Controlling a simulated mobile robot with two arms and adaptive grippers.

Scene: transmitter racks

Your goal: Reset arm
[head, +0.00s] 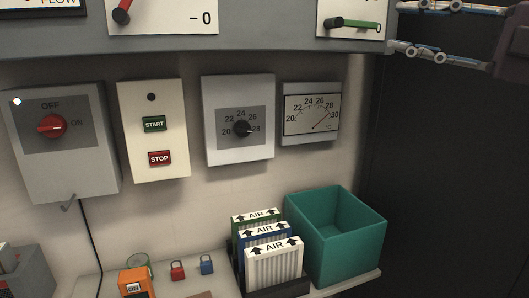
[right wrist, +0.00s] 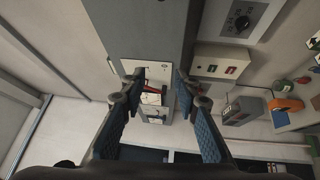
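My right gripper (head: 395,27) reaches in from the upper right corner of the head view, its fingers pointing left. Its two fingers are spread apart with nothing between them. In the right wrist view the same open gripper (right wrist: 160,88) shows blue-padded fingers on both sides. Beyond them is a grey cabinet front with a white plate and a red lever (right wrist: 153,89), apart from the fingers. My left gripper is in neither view.
An overhead grey panel carries a red lever (head: 121,12) and a green lever (head: 354,23), the green one left of my right gripper. Wall boxes include the start-stop box (head: 154,130) and a dial box (head: 238,120). A teal bin (head: 345,245) and air filters (head: 274,265) stand below.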

